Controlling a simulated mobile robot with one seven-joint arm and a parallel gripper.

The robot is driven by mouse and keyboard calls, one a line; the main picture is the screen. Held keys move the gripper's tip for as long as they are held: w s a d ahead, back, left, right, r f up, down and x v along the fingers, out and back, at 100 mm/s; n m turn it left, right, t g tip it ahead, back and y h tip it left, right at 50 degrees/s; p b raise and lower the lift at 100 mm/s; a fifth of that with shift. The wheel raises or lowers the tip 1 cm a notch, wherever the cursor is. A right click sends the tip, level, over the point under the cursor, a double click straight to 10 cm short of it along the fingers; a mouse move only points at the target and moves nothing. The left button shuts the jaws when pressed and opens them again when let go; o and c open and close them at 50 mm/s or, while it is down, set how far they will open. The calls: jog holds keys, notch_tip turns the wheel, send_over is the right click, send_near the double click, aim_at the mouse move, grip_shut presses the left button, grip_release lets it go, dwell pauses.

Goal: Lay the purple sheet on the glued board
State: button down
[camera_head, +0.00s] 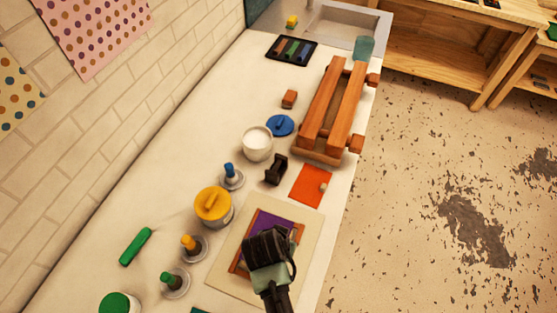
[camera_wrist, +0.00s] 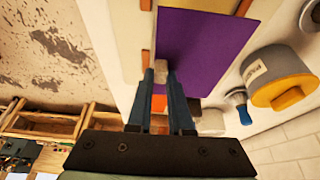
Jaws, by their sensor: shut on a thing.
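The purple sheet (camera_head: 268,222) shows beyond my gripper in the head view and as a large flat piece in the wrist view (camera_wrist: 205,45). My gripper (camera_wrist: 161,75) is shut on a small pale block at the sheet's edge, which looks like its grip. The sheet is over a pale board (camera_head: 230,281) with orange-brown strips (camera_head: 300,235) around it. The strips also show beside the sheet in the wrist view (camera_wrist: 146,58). My gripper hides part of the sheet and board in the head view. I cannot tell whether the sheet touches the board, or see any glue.
A yellow-lidded pot (camera_head: 213,207) and small pots with yellow (camera_head: 190,245) and green (camera_head: 172,281) tops stand left. A wooden press (camera_head: 335,105) stands farther back. The counter's right edge is close.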

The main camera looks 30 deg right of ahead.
notch_tip(320, 180, down, 4)
jog(key=b, duration=0.3)
jog(key=shift+f+b, duration=0.15)
jog(key=shift+b, duration=0.25)
jog(key=shift+f+b, duration=0.55)
jog(key=shift+f, duration=0.3)
jog(key=shift+f+p, duration=0.15)
jog(key=shift+p, duration=0.2)
dwell(0.8)
jog(key=shift+c, duration=2.2)
grip_release()
